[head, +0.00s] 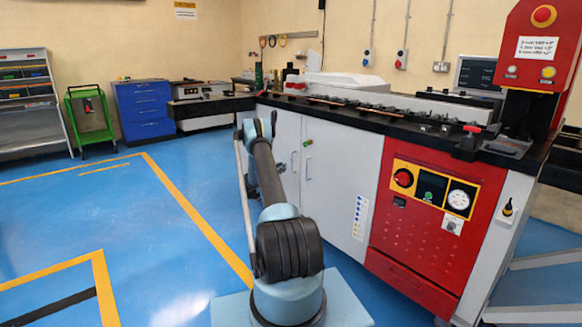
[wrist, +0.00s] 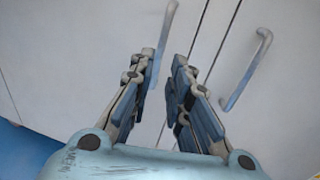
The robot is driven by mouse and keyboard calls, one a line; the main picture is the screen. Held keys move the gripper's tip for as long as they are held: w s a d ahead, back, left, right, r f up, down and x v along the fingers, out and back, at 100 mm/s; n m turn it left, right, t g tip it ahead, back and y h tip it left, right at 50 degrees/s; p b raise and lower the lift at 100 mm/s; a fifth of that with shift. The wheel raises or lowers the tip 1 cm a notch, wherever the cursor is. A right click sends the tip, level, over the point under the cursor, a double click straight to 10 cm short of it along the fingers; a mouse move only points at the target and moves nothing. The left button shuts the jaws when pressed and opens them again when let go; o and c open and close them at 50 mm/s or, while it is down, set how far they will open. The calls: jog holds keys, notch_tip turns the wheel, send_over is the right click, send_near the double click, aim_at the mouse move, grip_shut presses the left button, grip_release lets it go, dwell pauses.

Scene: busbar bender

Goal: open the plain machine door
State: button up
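The machine has two light grey doors side by side. The left one (head: 286,127), without stickers, is partly hidden by my arm; the right one (head: 335,180) carries a column of stickers and a small green part. In the wrist view, two pale bar handles stand on either side of the seams: a left handle (wrist: 168,25) and a right handle (wrist: 247,70). My gripper (wrist: 164,58) is open, fingers towards the doors. The left handle's lower part passes close by the left finger; I cannot tell whether they touch. The right handle is outside the right finger.
A red control panel (head: 425,210) with a knob and gauge is right of the doors. A black worktop (head: 390,118) overhangs them. A blue drawer cabinet (head: 145,107) and green trolley (head: 90,122) stand far left. Blue floor (head: 130,215) left of my arm is clear.

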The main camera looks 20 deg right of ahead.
jog(key=x, duration=1)
jog(key=shift+w, duration=0.1)
grip_shut()
